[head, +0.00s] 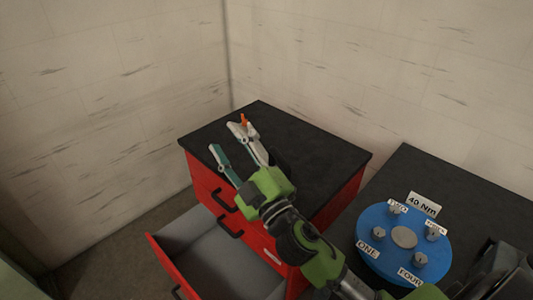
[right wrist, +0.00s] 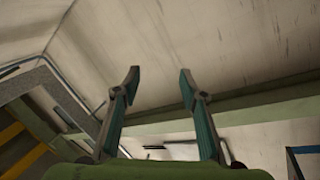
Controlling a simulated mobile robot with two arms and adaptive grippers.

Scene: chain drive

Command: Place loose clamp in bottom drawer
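My right gripper (head: 225,139) is over the black top of the red cabinet, its two teal and grey fingers spread apart. In the right wrist view the gripper (right wrist: 159,76) is open with nothing between the fingers. A small orange piece (head: 243,119) shows beside the tip of its right-hand finger; it may be part of the clamp, but it is too small and partly covered to tell. An open drawer (head: 215,268) with a grey inside sticks out low on the cabinet; its visible floor is empty. My left gripper is not in view.
The red cabinet (head: 320,160) has closed drawers with black handles above the open one. To the right, a dark table (head: 440,180) carries a blue disc (head: 385,222) with several labelled bolts and a "40 Nm" sign (head: 423,204). Pale walls stand behind.

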